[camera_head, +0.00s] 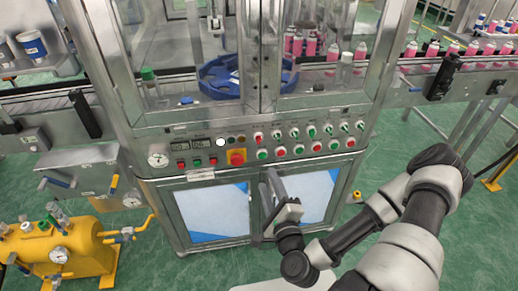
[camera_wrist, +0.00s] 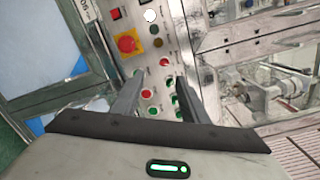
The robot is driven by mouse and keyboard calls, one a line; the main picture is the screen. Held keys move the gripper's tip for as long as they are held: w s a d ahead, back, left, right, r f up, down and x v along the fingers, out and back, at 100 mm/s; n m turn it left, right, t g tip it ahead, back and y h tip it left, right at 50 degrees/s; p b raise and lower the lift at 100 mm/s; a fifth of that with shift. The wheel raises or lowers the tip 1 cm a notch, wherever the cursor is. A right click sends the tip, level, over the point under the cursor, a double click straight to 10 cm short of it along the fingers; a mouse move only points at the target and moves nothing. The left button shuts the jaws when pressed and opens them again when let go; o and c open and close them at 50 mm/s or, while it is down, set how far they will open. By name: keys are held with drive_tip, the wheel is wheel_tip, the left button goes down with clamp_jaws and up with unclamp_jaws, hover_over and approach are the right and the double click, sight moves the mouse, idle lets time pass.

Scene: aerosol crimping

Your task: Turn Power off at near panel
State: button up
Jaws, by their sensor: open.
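The near panel (camera_head: 215,148) is a metal strip across the front of the machine. The power control's label is too small to read. My gripper (camera_head: 270,178) is just below the panel, in front of the cabinet doors. In the wrist view my gripper (camera_wrist: 158,88) is open and empty, its fingers over the button rows, with the emergency stop (camera_wrist: 128,43) beyond them.
Below the panel are two cabinet doors (camera_head: 214,212) with pale windows. A yellow tank with a gauge (camera_head: 59,254) stands at the lower left. Conveyors with pink cans (camera_head: 426,50) run at the right. Green floor is open in front.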

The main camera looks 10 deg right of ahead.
drive_tip(key=m, duration=0.1)
drive_tip(key=h+b, duration=0.1)
drive_tip(key=b, duration=0.6)
approach(260, 142)
drive_tip(key=shift+m, duration=0.3)
drive_tip(key=w, duration=0.8)
drive_tip(key=shift+w+a+f, duration=0.1)
drive_tip(key=shift+w+f, duration=0.1)
drive_tip(key=shift+w, duration=0.15)
drive_tip(key=shift+c, duration=0.5)
clamp_jaws()
